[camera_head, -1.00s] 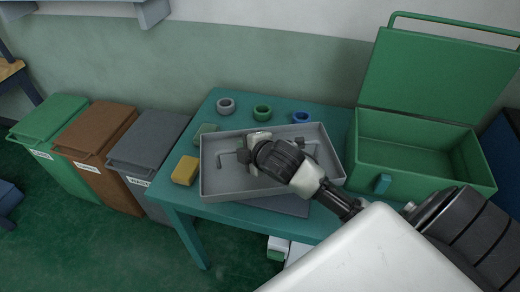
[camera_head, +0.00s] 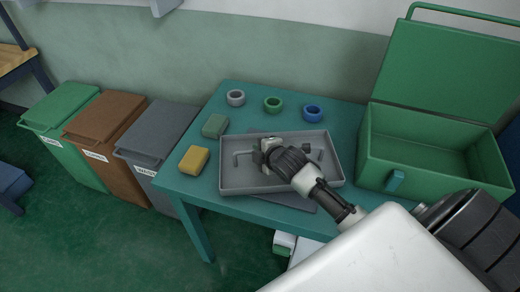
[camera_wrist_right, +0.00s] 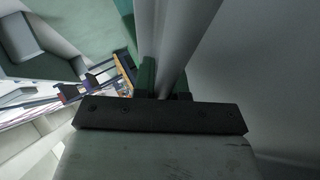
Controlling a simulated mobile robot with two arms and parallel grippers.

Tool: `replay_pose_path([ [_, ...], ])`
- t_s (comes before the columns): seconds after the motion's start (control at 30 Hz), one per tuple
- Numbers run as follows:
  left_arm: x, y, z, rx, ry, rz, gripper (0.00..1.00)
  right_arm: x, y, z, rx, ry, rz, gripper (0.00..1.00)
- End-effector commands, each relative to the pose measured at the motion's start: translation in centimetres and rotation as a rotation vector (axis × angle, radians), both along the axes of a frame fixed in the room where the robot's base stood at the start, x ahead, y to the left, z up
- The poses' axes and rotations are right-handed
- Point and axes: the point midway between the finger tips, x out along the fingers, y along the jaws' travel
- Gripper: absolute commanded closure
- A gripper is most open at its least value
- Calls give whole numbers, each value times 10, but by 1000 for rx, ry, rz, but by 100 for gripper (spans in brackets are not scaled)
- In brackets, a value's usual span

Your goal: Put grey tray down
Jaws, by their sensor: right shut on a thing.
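The grey tray (camera_head: 245,189) is a shallow rectangular box over the front middle of the green table. In the head view my right gripper (camera_head: 267,148) is at its far wall and shut on it, with the wrist leaning over the tray. Small grey parts, one an L-shaped rod (camera_head: 240,156), lie inside; the wrist covers some of the inside. A flat grey mat (camera_head: 309,204) shows at the tray's edges. I cannot tell whether the tray touches it. The wrist view shows grey surfaces close to the jaws (camera_wrist_right: 164,92). My left gripper is not in view.
A yellow block (camera_head: 194,160) and green block (camera_head: 214,126) are left of the tray. Grey (camera_head: 236,97), green (camera_head: 273,104) and blue (camera_head: 313,112) rings lie behind it. An open green box (camera_head: 430,181) stands close on the right. Bins (camera_head: 100,137) stand left of the table.

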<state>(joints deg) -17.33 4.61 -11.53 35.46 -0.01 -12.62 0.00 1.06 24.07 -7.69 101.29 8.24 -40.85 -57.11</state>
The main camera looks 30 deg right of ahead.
Motion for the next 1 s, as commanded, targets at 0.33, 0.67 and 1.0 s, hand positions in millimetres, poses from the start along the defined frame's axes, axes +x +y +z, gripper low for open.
replay_pose_path([
  [0.33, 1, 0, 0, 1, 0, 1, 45, 0, 0, -2, -1, 0, 1, 80],
  [0.67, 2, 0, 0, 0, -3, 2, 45, 0, 0, -1, -1, -1, 0, 62],
  [1.0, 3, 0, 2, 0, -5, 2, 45, -31, 0, 19, -4, 0, 3, 62],
])
